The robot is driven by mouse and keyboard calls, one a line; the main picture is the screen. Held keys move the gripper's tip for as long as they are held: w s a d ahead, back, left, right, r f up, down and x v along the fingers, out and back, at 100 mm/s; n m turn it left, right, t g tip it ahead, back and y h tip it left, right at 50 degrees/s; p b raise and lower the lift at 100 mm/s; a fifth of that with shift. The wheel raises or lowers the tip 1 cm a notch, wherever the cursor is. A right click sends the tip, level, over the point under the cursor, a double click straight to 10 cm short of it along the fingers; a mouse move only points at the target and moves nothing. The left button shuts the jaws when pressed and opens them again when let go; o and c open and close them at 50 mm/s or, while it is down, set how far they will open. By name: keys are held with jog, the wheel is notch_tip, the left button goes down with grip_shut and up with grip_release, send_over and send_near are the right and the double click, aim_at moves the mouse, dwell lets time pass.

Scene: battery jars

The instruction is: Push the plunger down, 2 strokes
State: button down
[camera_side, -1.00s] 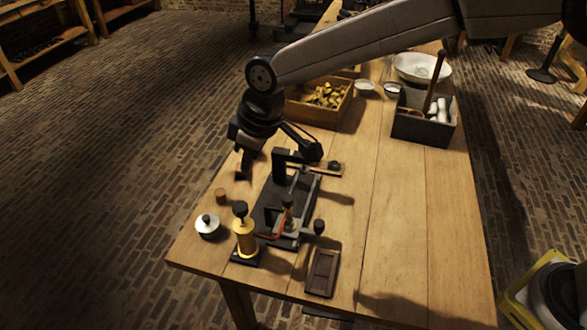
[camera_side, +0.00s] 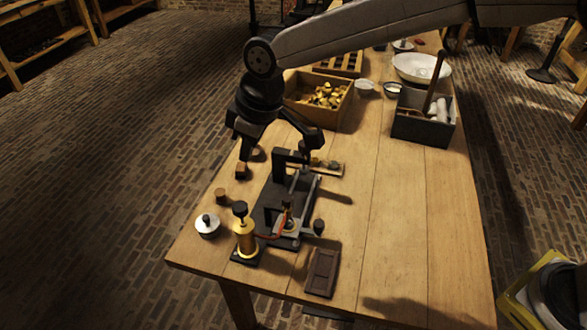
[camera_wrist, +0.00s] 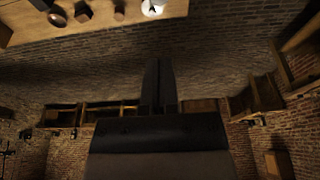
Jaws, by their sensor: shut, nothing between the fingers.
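The plunger is a black knob (camera_side: 240,208) on top of a brass pump cylinder (camera_side: 245,236), which stands upright near the table's front left. The knob stands above the cylinder, with a short gap of rod that is hard to make out. My gripper (camera_side: 244,157) points down over the table's left edge, behind the pump and well above it. It touches nothing that I can see. In the wrist view my gripper (camera_wrist: 158,62) shows its two fingers side by side, shut and empty. The pump is not visible in the wrist view.
A lidded white jar (camera_side: 207,226), a brown cork (camera_side: 221,196) and a small brown block (camera_side: 241,172) lie along the left edge. A dark tray (camera_side: 322,272) lies in front.

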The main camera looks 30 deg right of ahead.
aim_at(243, 207)
jog(key=shift+r, duration=0.1)
dwell(0.3)
jog(key=x, duration=1.2)
jog(key=shift+s+d+f, duration=0.25)
jog(key=shift+f, duration=0.75)
jog(key=shift+f, duration=1.35)
jog(key=shift+r, duration=0.65)
jog(key=v, duration=1.3)
jog(key=shift+w+a, duration=0.35)
jog(key=shift+w, duration=0.05)
